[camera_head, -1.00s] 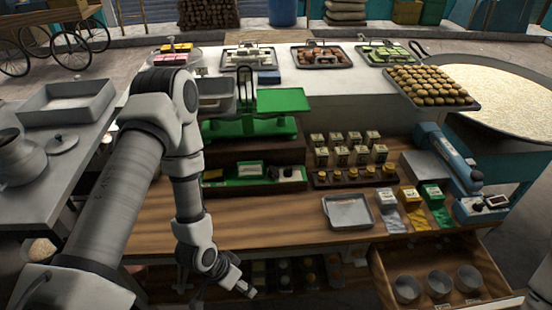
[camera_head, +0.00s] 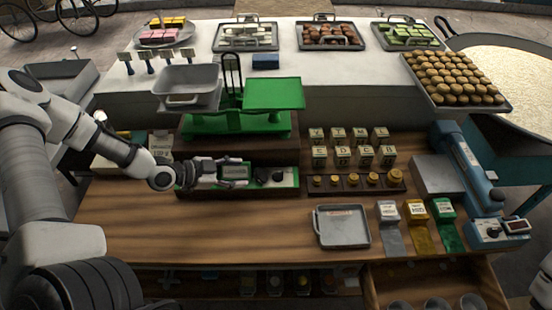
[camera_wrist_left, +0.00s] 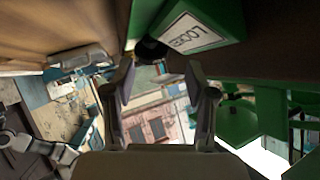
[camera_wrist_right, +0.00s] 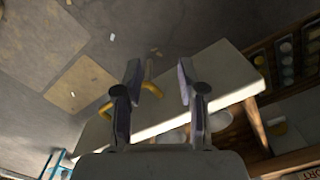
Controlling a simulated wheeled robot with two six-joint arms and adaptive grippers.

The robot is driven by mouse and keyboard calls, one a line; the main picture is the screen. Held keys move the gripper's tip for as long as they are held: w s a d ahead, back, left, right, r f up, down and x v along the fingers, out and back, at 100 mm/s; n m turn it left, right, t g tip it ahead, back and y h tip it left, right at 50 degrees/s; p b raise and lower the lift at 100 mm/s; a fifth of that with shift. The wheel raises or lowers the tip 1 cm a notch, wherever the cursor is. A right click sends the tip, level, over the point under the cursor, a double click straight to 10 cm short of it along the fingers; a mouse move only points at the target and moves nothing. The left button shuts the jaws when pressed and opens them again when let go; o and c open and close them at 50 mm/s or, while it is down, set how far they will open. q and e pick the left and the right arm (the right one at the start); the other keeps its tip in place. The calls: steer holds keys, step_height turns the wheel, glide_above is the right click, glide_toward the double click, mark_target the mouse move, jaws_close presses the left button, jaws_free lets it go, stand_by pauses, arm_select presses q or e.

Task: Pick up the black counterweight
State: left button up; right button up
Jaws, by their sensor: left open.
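The black counterweight (camera_head: 262,174) sits in the green-edged tray (camera_head: 291,187) below the green balance scale, right of a pale label plate (camera_head: 236,171). My left gripper (camera_head: 228,172) is at the left part of this tray, pointing right, with the counterweight just beyond its fingertips. In the left wrist view, a dark round thing, likely the counterweight (camera_wrist_left: 150,49), shows beside the labelled green block (camera_wrist_left: 207,30), ahead of the open fingers (camera_wrist_left: 160,78). The left gripper is empty. My right gripper (camera_wrist_right: 159,72) is open and empty in the right wrist view, away from the tray.
The green scale (camera_head: 240,123) with a grey pan (camera_head: 187,85) stands just above the tray. Small labelled boxes (camera_head: 340,157) and brass weights (camera_head: 345,180) stand to the right. A metal tray (camera_head: 342,227) lies in front. The wooden counter (camera_head: 250,225) is clear at front left.

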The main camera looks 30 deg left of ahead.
mark_target(255, 175)
arm_select(q)
steer(key=shift+w+d+f+b, duration=0.2)
steer(key=shift+w+f+b, duration=0.2)
steer(key=shift+w+b, duration=0.15)
steer(key=shift+s+d+f+b, duration=0.15)
steer(key=shift+s+d+b, duration=0.1)
steer(key=shift+b, duration=0.5)
steer(key=shift+s+d+r+b, duration=0.2)
steer(key=shift+s+r+b, duration=0.1)
steer(key=shift+s+b, duration=0.2)
steer(key=shift+s+d+r+b, duration=0.15)
steer(key=shift+s+r+b, duration=0.2)
steer(key=shift+s, duration=0.2)
steer(key=b+x, duration=0.6)
steer(key=shift+w+a+f, duration=0.2)
steer(key=shift+w+a, duration=0.1)
steer(key=shift+w+d+r+b, duration=0.1)
steer(key=shift+d+r+b, duration=0.15)
steer(key=shift+b, duration=0.2)
steer(key=shift+s+r, duration=0.25)
steer(key=shift+r, duration=0.1)
steer(key=shift+a, duration=0.15)
steer(key=shift+w+f, duration=0.15)
steer(key=c, duration=0.5)
jaws_close()
arm_select(e)
step_height(255, 175, down, 11)
steer(key=s, duration=0.2)
steer(key=shift+r, duration=0.15)
